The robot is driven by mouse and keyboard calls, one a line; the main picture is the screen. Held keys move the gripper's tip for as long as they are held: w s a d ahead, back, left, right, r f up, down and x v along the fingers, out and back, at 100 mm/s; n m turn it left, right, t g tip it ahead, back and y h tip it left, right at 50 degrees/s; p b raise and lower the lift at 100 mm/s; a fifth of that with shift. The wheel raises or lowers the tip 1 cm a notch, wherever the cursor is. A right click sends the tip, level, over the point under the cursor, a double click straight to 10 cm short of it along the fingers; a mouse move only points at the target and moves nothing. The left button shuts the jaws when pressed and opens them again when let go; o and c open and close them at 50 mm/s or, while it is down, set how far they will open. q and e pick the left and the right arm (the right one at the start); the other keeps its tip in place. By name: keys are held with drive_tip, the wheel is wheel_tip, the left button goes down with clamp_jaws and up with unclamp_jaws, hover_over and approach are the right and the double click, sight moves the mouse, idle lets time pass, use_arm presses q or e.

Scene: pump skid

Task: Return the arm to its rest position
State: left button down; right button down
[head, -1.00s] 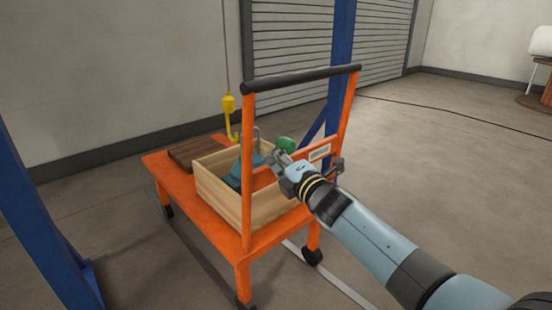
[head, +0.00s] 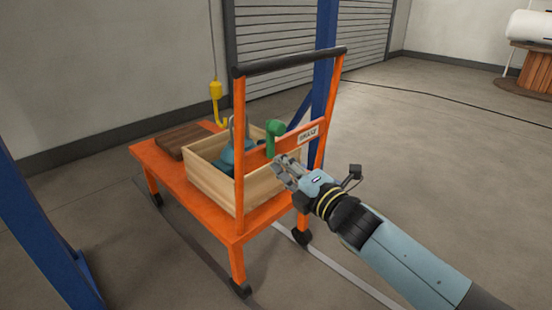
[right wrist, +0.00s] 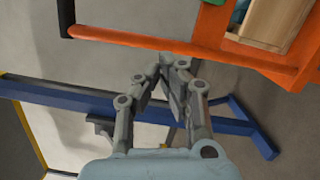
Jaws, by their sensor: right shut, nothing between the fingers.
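My right gripper (head: 287,172) is shut and empty, in front of the orange cart's handle side in the head view. In the right wrist view its fingers (right wrist: 167,65) meet at the tips with nothing between them. The arm comes in from the lower right. My left gripper is in neither view.
The orange cart (head: 205,212) carries a wooden crate (head: 210,181) holding a blue-green pump (head: 232,157) with a green part (head: 273,137). A yellow hook (head: 216,92) hangs above the cart. Blue posts (head: 42,225) stand at left and behind.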

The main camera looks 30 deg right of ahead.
idle(0.3)
drive_tip(key=shift+s, duration=0.1)
drive_tip(key=s+d+f+m+g+h, duration=0.1)
drive_tip(key=s+f+m+g, duration=0.2)
drive_tip(key=s+f, duration=0.55)
drive_tip(key=s+d+f+m+g+h, duration=0.15)
drive_tip(key=s+f, duration=0.35)
drive_tip(key=f, duration=0.6)
drive_tip(key=s+d+f+m+g+h, duration=0.1)
drive_tip(key=s+f+m+g, duration=0.2)
drive_tip(key=s+f, duration=0.55)
drive_tip(key=s+f+m+g, duration=0.3)
drive_tip(key=s+f+m, duration=0.2)
drive_tip(key=s, duration=0.6)
drive_tip(key=s+d+f+m+g, duration=0.1)
drive_tip(key=s+f+m+g, duration=0.3)
drive_tip(key=s, duration=0.8)
drive_tip(key=s+f+m+g, duration=0.3)
drive_tip(key=s+f+m, duration=0.2)
drive_tip(key=s+f, duration=0.3)
drive_tip(key=s, duration=0.3)
drive_tip(key=shift+s+d+m, duration=0.25)
drive_tip(key=shift+m, duration=0.1)
